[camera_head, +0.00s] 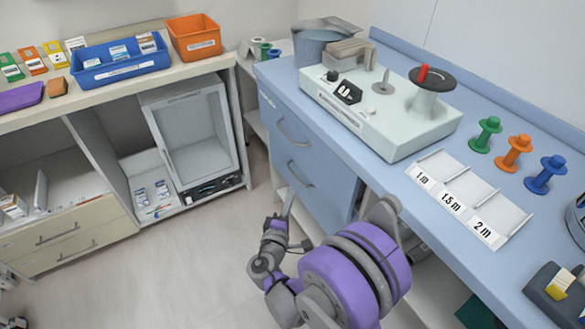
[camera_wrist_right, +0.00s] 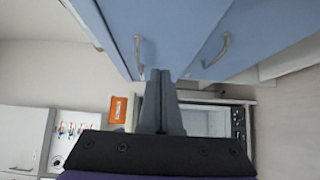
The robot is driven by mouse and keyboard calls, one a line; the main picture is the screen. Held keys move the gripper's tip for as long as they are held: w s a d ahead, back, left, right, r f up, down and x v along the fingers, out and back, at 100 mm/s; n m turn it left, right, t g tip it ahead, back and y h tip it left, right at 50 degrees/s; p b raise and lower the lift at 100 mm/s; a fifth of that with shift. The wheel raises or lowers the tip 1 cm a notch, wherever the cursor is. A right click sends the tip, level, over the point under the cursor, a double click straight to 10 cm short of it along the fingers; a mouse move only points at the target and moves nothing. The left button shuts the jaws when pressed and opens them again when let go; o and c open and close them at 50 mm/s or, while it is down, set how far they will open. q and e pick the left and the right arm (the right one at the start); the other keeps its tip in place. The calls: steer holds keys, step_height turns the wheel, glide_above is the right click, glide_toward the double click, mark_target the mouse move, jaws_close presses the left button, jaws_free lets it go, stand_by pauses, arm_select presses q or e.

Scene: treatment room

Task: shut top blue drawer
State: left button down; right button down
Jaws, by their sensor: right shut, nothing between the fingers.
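The top blue drawer (camera_head: 283,121) is the upper front in the blue cabinet under the worktop, with a curved grey handle (camera_head: 292,134). Its front looks close to flush in the head view; I cannot tell whether a small gap is left. In the right wrist view the top drawer (camera_wrist_right: 165,25) is the left blue front. My right gripper (camera_head: 289,203) is shut and empty, in front of the cabinet and below the top drawer in the head view. Its fingers also show in the right wrist view (camera_wrist_right: 161,75). My left gripper is not in view.
The lower blue drawer (camera_head: 308,190) sits directly below, its handle sticking out. The worktop (camera_head: 395,185) carries a pale machine (camera_head: 375,115) and several coloured spools. An open shelf unit with a glass-fronted box (camera_head: 192,135) stands on the left. Floor (camera_head: 200,250) between is clear.

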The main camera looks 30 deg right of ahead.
mark_target(321, 168)
steer(key=x, duration=0.4)
steer(key=s+d+b+x, duration=0.1)
steer(key=x, duration=0.3)
steer(key=s+d+x, duration=0.1)
steer(key=x, duration=0.3)
steer(key=shift+w+d, duration=0.3)
steer(key=shift+d+r, duration=0.1)
steer(key=d, duration=0.4)
steer(key=shift+w+d, duration=0.15)
